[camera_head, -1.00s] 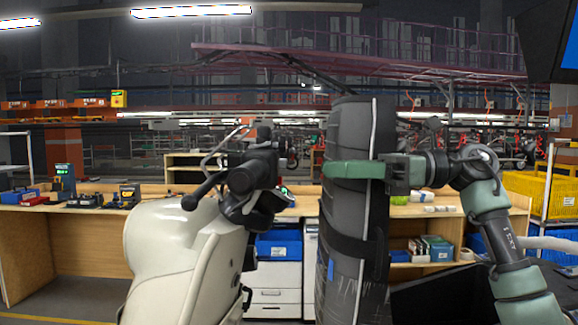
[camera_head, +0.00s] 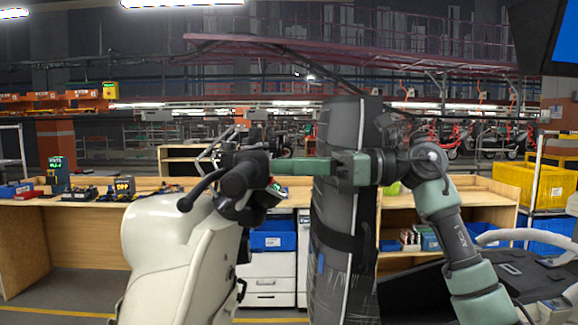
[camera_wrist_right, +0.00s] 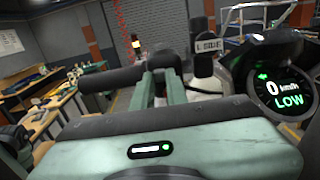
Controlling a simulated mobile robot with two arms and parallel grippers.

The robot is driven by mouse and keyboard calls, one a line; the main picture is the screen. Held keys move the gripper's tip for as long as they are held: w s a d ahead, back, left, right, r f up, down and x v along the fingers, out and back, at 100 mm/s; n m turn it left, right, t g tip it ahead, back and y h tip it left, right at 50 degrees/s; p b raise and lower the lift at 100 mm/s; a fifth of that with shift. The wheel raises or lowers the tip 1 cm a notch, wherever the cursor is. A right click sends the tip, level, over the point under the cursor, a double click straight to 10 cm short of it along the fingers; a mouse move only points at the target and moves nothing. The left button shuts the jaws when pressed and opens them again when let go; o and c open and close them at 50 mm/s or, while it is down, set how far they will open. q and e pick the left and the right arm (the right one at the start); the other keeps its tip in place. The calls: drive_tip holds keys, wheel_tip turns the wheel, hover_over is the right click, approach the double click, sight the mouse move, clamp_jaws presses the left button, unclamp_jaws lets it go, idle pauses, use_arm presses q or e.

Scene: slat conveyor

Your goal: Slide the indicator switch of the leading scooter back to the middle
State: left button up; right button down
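The cream scooter (camera_head: 165,250) stands at the left in the head view, with a black handlebar grip (camera_head: 203,188) and switch housing (camera_head: 245,180). The wrist view shows the grip (camera_wrist_right: 112,77) and the round dash display (camera_wrist_right: 285,92), which reads 0 km/h LOW with a green arrow lit. My right gripper (camera_head: 278,166) reaches in from the right, its fingertips at the switch housing. Its two green fingers also show in the wrist view (camera_wrist_right: 160,82), a narrow gap between them. I cannot tell contact. The indicator switch itself is too small or hidden. My left gripper is out of view.
A tall black wrapped shape (camera_head: 335,230) with straps stands just right of the scooter, behind my right gripper. Wooden workbenches (camera_head: 85,235) with tools and blue bins (camera_head: 272,238) line the back. A yellow crate (camera_head: 552,185) is at the right.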

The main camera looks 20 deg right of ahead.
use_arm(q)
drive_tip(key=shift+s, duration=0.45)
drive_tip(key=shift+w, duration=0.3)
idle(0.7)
use_arm(e)
drive_tip(key=shift+w+d+p, duration=0.15)
drive_tip(key=shift+w+p, duration=0.2)
drive_tip(key=shift+w, duration=0.05)
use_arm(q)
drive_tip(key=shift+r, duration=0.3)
use_arm(e)
drive_tip(key=c, duration=1.4)
unclamp_jaws()
